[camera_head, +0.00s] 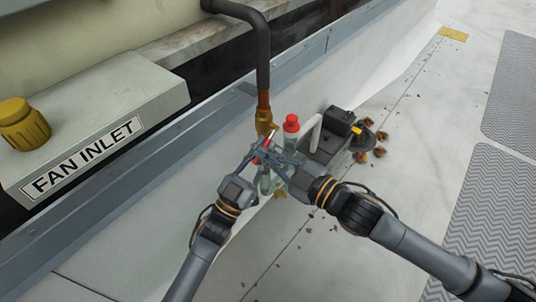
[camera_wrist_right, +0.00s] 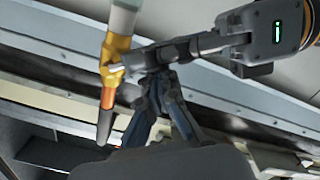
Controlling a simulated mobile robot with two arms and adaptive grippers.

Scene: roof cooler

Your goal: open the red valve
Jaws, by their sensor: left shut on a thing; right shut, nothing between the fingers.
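The brass valve body (camera_head: 264,121) sits at the lower end of the dark pipe. A small red part, which looks like the valve's handle (camera_head: 267,142), shows just below it, mostly hidden by fingers. My left gripper (camera_head: 259,150) is shut at this red part. In the right wrist view my left gripper (camera_wrist_right: 135,62) reaches the brass fitting (camera_wrist_right: 115,62) from the right; no red handle can be made out there. My right gripper (camera_head: 270,156) is shut and empty, close beside the left fingers, which it overlaps. Its fingers (camera_wrist_right: 158,90) point up in the wrist view.
A box labelled FAN INLET (camera_head: 85,155) with a yellow knob (camera_head: 22,124) is left. The floor (camera_head: 395,165) at right is mostly open.

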